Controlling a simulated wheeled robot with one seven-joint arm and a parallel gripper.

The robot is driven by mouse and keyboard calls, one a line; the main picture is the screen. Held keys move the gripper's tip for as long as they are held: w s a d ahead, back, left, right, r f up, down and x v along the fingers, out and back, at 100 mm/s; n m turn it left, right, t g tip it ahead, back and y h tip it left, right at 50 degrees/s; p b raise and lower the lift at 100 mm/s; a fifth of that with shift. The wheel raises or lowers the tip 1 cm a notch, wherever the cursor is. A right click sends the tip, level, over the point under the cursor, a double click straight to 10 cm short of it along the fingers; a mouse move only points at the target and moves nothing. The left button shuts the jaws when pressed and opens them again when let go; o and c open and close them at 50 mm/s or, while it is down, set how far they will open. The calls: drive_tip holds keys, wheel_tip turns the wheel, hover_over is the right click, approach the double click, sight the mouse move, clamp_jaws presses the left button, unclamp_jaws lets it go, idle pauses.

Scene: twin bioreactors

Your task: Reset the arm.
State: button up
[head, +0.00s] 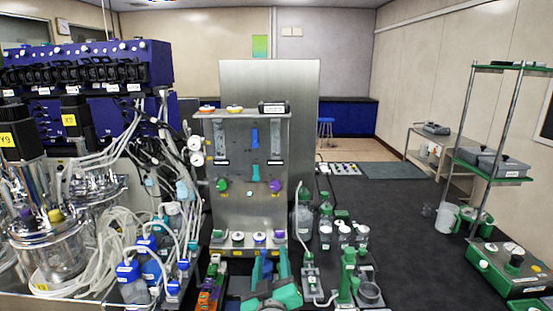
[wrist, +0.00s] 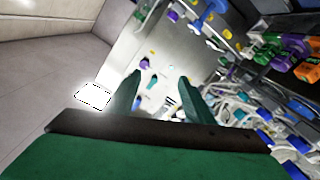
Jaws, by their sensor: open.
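My gripper (head: 270,268) shows at the bottom middle of the head view, with green fingers pointing away from me toward the steel panel (head: 240,140). In the wrist view my gripper (wrist: 158,88) has its two green fingers spread apart, with nothing between them. The view through the fingers is tilted and shows the panel (wrist: 130,45) and small fittings beyond. How far the fingertips are from the panel's lower shelf is hard to tell.
Glass bioreactor vessels (head: 50,245) with tubing and blue-capped bottles (head: 130,275) crowd the left. Green-capped bottles (head: 325,215) stand just right of the panel. A green-shelved rack (head: 480,165) stands at the far right. The dark bench (head: 400,240) between is mostly clear.

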drive_tip(key=s+a+f+m+g, duration=0.15)
drive_tip(key=s+f+m, duration=0.25)
drive_tip(key=s+f, duration=1.75)
drive_tip(key=s+d+f+m, duration=0.1)
drive_tip(key=s, duration=1.2)
drive_tip(key=s+d+f, duration=0.1)
drive_tip(key=s+f, duration=0.1)
drive_tip(key=s, duration=1.1)
drive_tip(key=shift+s+d+f+m+g, duration=0.2)
drive_tip(key=shift+d+f+m+g, duration=0.1)
drive_tip(key=shift+d+m+g, duration=0.15)
